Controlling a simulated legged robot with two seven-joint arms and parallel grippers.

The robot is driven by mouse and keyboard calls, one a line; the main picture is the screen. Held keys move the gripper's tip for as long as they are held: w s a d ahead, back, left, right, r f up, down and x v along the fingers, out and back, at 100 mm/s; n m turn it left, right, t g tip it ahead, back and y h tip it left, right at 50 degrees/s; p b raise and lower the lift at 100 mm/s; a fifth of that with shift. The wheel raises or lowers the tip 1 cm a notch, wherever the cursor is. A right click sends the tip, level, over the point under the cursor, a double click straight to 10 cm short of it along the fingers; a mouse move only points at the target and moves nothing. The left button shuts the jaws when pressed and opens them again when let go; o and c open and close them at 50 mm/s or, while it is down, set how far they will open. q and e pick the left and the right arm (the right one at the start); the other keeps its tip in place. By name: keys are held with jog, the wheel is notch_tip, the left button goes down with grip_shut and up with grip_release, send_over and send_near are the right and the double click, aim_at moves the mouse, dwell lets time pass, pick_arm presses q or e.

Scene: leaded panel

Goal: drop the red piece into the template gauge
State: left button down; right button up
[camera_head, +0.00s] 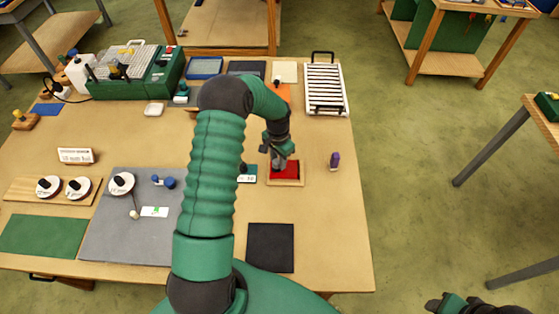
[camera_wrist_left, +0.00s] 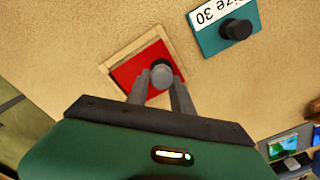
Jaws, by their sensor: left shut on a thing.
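The red piece (camera_head: 291,170) is a flat red shape within the outline of the wooden-framed template gauge (camera_head: 285,184). In the left wrist view the red piece (camera_wrist_left: 133,69) shows inside the pale wooden rim of the gauge (camera_wrist_left: 130,46), with a round grey knob (camera_wrist_left: 162,71) above it. My left gripper (camera_head: 279,161) points down over the gauge. Its grey fingers are shut on the knob. The fingers hide part of the red piece, and I cannot tell whether it rests on the gauge floor or hangs just above. My right gripper (camera_head: 466,305) is partly cut off at the bottom right.
A teal "Size 30" plate (camera_wrist_left: 222,32) with a black knob lies beside the gauge. A purple-topped thing (camera_head: 335,160) stands to its right. A dark square mat (camera_head: 270,247) lies in front, a white slatted rack (camera_head: 325,88) behind.

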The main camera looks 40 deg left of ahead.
pick_arm(q)
jog(key=shift+d+r, duration=0.15)
jog(key=shift+d, duration=0.1)
pick_arm(e)
jog(key=shift+d, duration=0.4)
pick_arm(q)
jog(key=shift+a, duration=0.25)
pick_arm(e)
jog(key=shift+a, duration=0.3)
pick_arm(q)
jog(key=shift+d+f+b, duration=0.2)
jog(key=shift+f+b, duration=0.1)
jog(key=shift+f, duration=0.25)
pick_arm(e)
jog(key=shift+d+f, duration=0.2)
jog(key=shift+f, duration=0.1)
pick_arm(q)
jog(key=shift+a+f, duration=0.1)
jog(key=shift+f, duration=0.35)
pick_arm(e)
jog(key=shift+a+f, duration=0.1)
jog(key=shift+f, duration=0.15)
pick_arm(q)
jog(key=c, duration=1)
grip_release()
jog(key=shift+c, duration=0.2)
jog(key=shift+r, duration=0.1)
